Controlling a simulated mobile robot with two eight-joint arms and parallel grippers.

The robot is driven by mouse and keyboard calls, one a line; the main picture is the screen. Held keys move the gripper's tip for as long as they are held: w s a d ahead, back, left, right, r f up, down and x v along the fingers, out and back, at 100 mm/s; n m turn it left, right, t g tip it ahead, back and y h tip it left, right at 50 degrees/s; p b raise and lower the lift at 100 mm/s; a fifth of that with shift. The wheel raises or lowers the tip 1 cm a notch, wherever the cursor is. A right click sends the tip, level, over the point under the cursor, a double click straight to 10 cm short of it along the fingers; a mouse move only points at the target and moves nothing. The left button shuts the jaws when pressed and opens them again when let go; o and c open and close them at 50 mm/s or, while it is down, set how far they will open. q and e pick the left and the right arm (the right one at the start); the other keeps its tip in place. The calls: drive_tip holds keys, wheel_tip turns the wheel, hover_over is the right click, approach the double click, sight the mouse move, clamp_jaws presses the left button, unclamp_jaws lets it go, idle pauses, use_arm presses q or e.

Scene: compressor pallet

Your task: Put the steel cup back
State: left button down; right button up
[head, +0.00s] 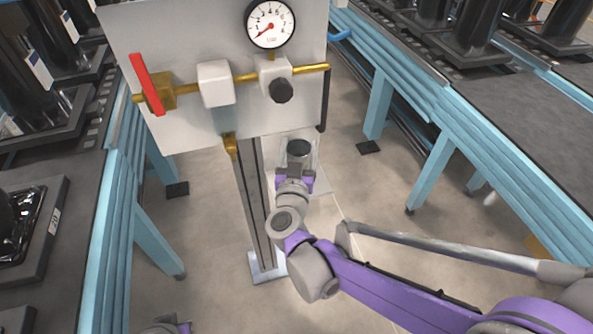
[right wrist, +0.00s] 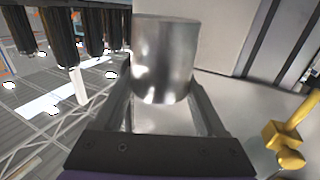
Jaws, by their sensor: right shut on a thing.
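The steel cup (right wrist: 163,62) is a shiny grey cylinder between the two fingers of my right gripper (right wrist: 163,112) in the right wrist view. In the head view the right gripper (head: 297,168) is below the gauge panel, right of its post, and the cup (head: 299,148) shows its dark round opening upward. The gripper is shut on the cup. A pale, plate-like surface (head: 313,180) lies around and beneath the cup; I cannot tell whether the cup touches it. Part of my left gripper (head: 168,327) shows at the bottom edge; its fingers are not clear.
The white panel (head: 190,125) carries a pressure gauge (head: 270,24), a red-handled valve (head: 147,85), a black knob (head: 281,90) and a brass tap (head: 230,146), on a grey post (head: 255,205). Blue-framed conveyors (head: 455,125) flank both sides.

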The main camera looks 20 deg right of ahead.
drive_tip(key=shift+f+b, duration=0.8)
drive_tip(key=shift+f, duration=2.25)
drive_tip(key=shift+f, duration=0.15)
drive_tip(key=o, duration=1.3)
drive_tip(key=shift+s+a+r, duration=0.1)
drive_tip(key=shift+s+r, duration=0.1)
drive_tip(key=shift+s, duration=0.05)
drive_tip(key=p+v, duration=0.1)
drive_tip(key=v, duration=1)
drive_tip(key=shift+s, duration=0.2)
